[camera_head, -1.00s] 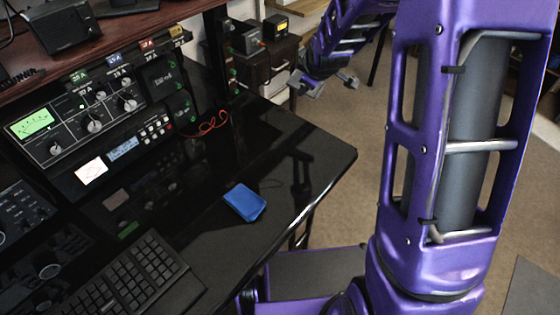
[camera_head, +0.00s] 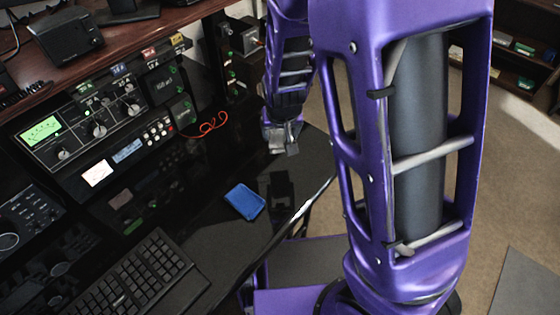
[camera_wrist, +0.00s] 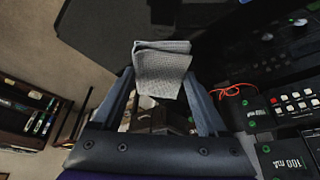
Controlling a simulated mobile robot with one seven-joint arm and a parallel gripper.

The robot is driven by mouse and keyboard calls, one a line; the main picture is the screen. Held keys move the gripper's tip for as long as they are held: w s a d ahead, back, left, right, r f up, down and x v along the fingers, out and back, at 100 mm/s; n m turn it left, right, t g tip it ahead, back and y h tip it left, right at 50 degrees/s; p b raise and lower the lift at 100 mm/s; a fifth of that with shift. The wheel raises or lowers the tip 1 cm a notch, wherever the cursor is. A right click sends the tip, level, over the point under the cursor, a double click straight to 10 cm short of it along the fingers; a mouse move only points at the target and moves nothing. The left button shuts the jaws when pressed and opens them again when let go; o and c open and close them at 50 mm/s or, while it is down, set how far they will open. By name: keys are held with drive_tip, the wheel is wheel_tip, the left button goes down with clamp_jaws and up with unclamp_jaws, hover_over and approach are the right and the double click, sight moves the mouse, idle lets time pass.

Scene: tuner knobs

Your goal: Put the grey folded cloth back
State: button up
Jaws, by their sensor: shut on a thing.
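The grey folded cloth (camera_wrist: 162,68) shows in the wrist view as a light grey checked piece between my two fingertips. My gripper (camera_head: 284,140) is shut on it and holds it above the far right part of the glossy black desk (camera_head: 225,235). In the head view, the cloth is too small and too close to the fingers to make out clearly. I cannot tell exactly how high it is above the desk.
A blue flat item (camera_head: 244,201) lies on the desk. A black keyboard (camera_head: 140,275) is at the front left. Radio gear with knobs (camera_head: 90,125) lines the back, with a red-orange cable (camera_head: 212,124) beside it. The desk's right side around the blue item is mostly clear.

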sight(282, 149)
wheel_tip(282, 149, down, 10)
drive_tip(key=b, duration=0.3)
drive_tip(key=shift+s, duration=0.1)
drive_tip(key=o, duration=1.1)
drive_tip(key=p+v, duration=0.5)
drive_tip(key=v, duration=0.7)
drive_tip(key=shift+r, duration=0.1)
